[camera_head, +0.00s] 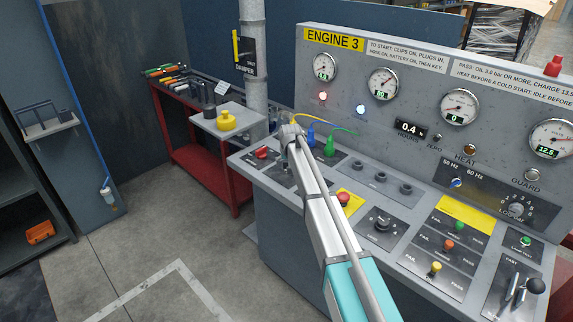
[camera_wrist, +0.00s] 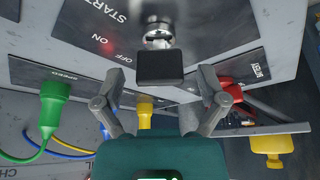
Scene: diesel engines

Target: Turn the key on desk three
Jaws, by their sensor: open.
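Desk three (camera_head: 280,235) carries a yellow ENGINE 3 sign (camera_head: 333,40). My arm reaches over its left part in the head view, where the key and my fingers are hard to make out. In the wrist view the key (camera_wrist: 160,68) has a black square head on a silver lock barrel (camera_wrist: 159,36). Its plate (camera_wrist: 92,30) reads OFF, ON and START. My gripper (camera_wrist: 162,80) is open, with one finger on each side of the key head. Gaps show on both sides, so the fingers appear apart from it. The exact depth is unclear.
A green plug (camera_wrist: 55,100) and a yellow plug (camera_wrist: 144,112) with cables are near my fingers. A red control (camera_wrist: 232,88) is beside the right finger. A red emergency button (camera_head: 343,198) is on the desk. A red tool bench (camera_head: 215,172) stands to the left.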

